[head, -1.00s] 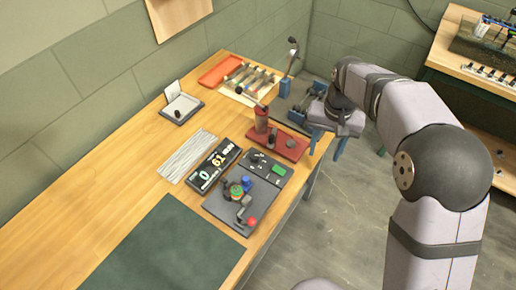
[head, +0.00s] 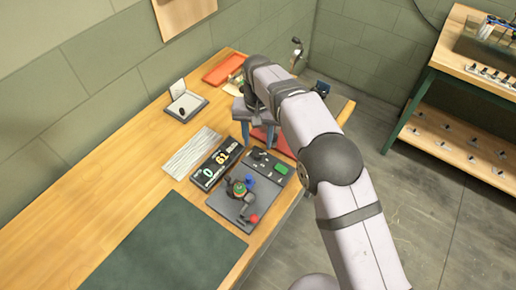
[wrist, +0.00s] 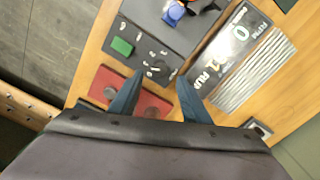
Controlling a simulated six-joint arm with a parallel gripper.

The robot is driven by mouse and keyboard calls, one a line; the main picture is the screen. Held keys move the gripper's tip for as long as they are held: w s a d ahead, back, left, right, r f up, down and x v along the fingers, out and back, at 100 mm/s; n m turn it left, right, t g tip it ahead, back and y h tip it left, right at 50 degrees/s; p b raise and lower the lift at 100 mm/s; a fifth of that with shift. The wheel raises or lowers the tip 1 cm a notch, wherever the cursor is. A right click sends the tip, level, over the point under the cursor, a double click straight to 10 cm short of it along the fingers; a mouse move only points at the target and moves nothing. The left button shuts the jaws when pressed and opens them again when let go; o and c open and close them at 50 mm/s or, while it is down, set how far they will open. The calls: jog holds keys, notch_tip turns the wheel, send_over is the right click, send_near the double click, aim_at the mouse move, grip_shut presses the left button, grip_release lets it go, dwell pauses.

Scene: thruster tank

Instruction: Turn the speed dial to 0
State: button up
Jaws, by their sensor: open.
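The speed dial is most likely the small dark knob (head: 259,155) ringed by pale marks at the far end of a dark grey control panel (head: 232,205). In the wrist view the knob (wrist: 157,69) lies just beyond and between my fingertips, with the panel (wrist: 175,35) above it. My gripper (head: 258,140) is open and empty, its two blue fingers pointing down above that end of the panel. It also shows in the wrist view (wrist: 160,77). I cannot tell whether the fingers touch the knob.
The panel also has a green button (head: 280,169), a blue knob (head: 249,180) and a red knob (head: 253,219). A black display (head: 216,164) with digits stands left of it. A red base (wrist: 115,95) lies near my fingers. A dark green mat (head: 165,250) is clear.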

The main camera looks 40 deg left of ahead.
aim_at(258, 154)
jog(key=shift+f+p, duration=0.95)
jog(key=shift+f, duration=1.9)
jog(key=shift+c, duration=0.3)
jog(key=c, duration=1)
